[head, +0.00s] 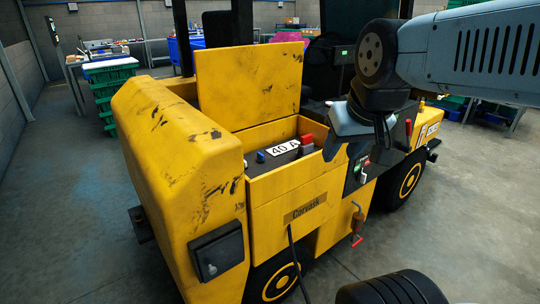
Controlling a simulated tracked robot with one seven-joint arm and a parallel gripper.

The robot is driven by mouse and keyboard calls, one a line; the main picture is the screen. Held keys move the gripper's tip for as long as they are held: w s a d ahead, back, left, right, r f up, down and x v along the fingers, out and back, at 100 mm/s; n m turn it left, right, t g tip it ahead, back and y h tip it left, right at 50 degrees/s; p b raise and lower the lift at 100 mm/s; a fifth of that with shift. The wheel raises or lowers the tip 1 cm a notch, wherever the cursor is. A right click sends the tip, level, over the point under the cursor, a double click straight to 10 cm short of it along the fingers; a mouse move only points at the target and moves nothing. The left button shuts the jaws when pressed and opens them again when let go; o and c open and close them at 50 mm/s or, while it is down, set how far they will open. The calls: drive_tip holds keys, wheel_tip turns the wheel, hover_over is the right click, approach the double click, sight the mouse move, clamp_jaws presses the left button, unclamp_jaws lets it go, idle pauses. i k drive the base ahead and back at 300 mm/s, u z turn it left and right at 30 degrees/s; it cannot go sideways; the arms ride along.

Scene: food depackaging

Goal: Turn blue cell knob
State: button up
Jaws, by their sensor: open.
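The blue cell knob (261,157) is a small blue piece at the left end of a dark battery cell block inside the open compartment of a yellow vehicle (180,150). A white label reading "40 A" (283,148) lies to its right, and a red block (307,141) stands at the right end. My gripper (335,146) hangs at the compartment's right side, right of the red block and apart from the blue knob. It is open and looks empty; its fingers are small and partly hidden by my wrist.
The raised yellow lid (248,84) stands behind the compartment. The front wall marked "Corvask" (305,208) borders it. The floor at left is clear.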

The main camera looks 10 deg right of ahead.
sight(260, 160)
drive_tip(key=u, duration=0.2)
drive_tip(key=i, duration=0.85)
drive_tip(key=z, duration=0.1)
